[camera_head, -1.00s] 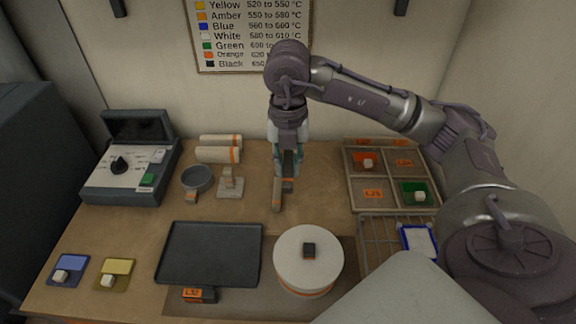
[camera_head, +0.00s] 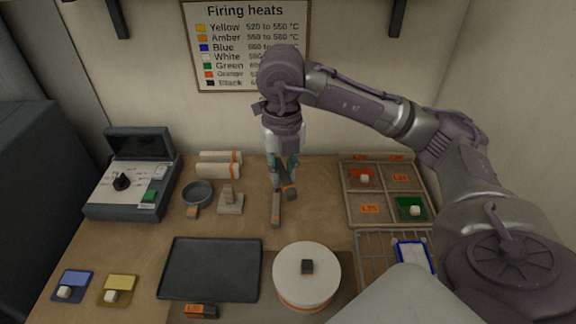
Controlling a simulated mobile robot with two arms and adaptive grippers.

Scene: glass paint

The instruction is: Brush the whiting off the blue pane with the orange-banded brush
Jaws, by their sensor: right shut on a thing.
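A blue-edged pane (camera_head: 397,250), mostly covered in white, lies on the wire rack at the lower right, partly hidden by my own body. My right gripper (camera_head: 282,174) points down over the back middle of the bench, away from the pane. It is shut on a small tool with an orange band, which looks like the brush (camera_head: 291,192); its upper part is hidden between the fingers. My left gripper is out of view.
A wire rack (camera_head: 372,240) and a sectioned tray (camera_head: 384,223) with colored panes stand on the right. A white round turntable (camera_head: 290,262) and a dark tray (camera_head: 210,270) are in front. A bowl (camera_head: 198,192), a kiln controller (camera_head: 135,188) and two small panes are left.

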